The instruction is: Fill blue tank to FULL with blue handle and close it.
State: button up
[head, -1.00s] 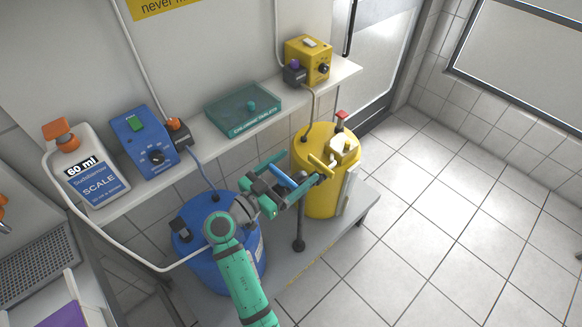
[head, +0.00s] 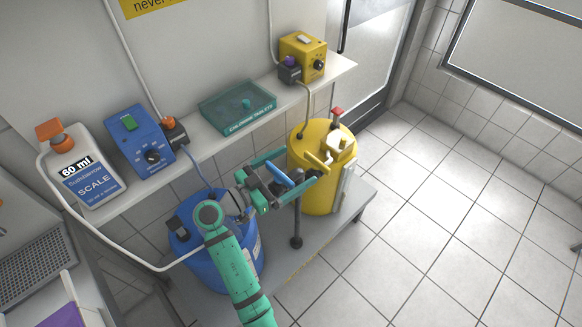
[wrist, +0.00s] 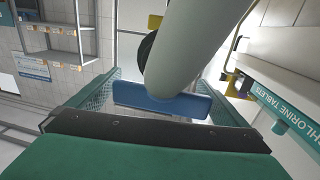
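The blue tank (head: 232,262) is a round blue drum at the lower left of the head view, partly hidden by my arm. The blue handle (head: 278,172) is a short bar beside the yellow tank, on the side nearer the blue tank. My gripper (head: 300,163) is open, with its two green fingers on either side of the handle. In the wrist view the blue handle (wrist: 160,103) crosses the gap between the fingers, in front of a thick grey pipe (wrist: 190,45). Whether the fingers touch its ends I cannot tell. I cannot see a level mark.
The yellow tank (head: 312,190) stands right of the gripper. A shelf (head: 210,135) above holds a blue control box (head: 138,138), a yellow box (head: 303,57), a chlorine tablets case (head: 238,107) and a scale bottle (head: 84,172). The tiled floor (head: 440,220) at right is clear.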

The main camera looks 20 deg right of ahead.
jog(key=shift+a, duration=0.1)
jog(key=v, duration=1)
jog(key=shift+a, duration=0.3)
